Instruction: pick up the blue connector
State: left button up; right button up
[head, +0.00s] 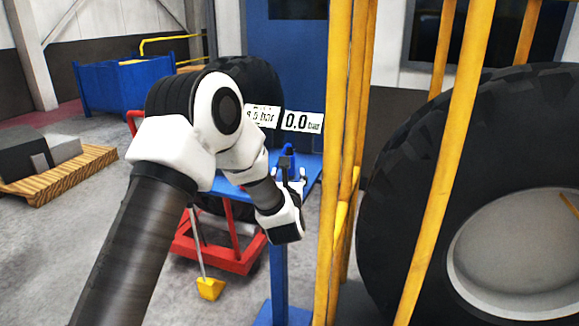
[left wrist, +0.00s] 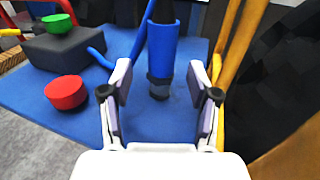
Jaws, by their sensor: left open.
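The blue connector (left wrist: 162,52) stands upright on the blue tabletop (left wrist: 50,85) in the left wrist view, with a dark upper part and a grey-dark lower end. In the head view its blue top (head: 288,149) shows small beyond my left gripper (head: 289,170). My left gripper (left wrist: 160,80) is open, one finger on each side of the connector's lower part in the picture. Gaps show between both fingers and the connector; I cannot tell whether it is fully between them in depth. My right gripper is not in view.
A red knob (left wrist: 65,92) and a dark box (left wrist: 66,48) with a green knob (left wrist: 57,23) are on the tabletop at left. A blue hose (left wrist: 101,58) lies behind. Yellow posts (head: 338,160) and a large tyre (head: 400,200) stand close at right.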

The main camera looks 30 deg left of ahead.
pick_arm(q)
jog(key=shift+w+a+r+p, duration=0.25)
jog(key=shift+w+r, duration=0.2)
jog(key=shift+r, duration=0.05)
jog(key=shift+w+a+r+p, duration=0.2)
jog(key=shift+w+r+p, duration=0.05)
jog(key=shift+w+r, duration=0.2)
jog(key=shift+w+a+f, duration=0.35)
jog(key=shift+w, duration=0.25)
jog(key=shift+w+a+f, duration=0.3)
jog(key=shift+w+a, duration=0.05)
jog(key=shift+w, duration=0.2)
jog(key=shift+s+d+r, duration=0.1)
jog(key=shift+s+r, duration=0.15)
jog(key=shift+r, duration=0.05)
jog(key=c, duration=1.1)
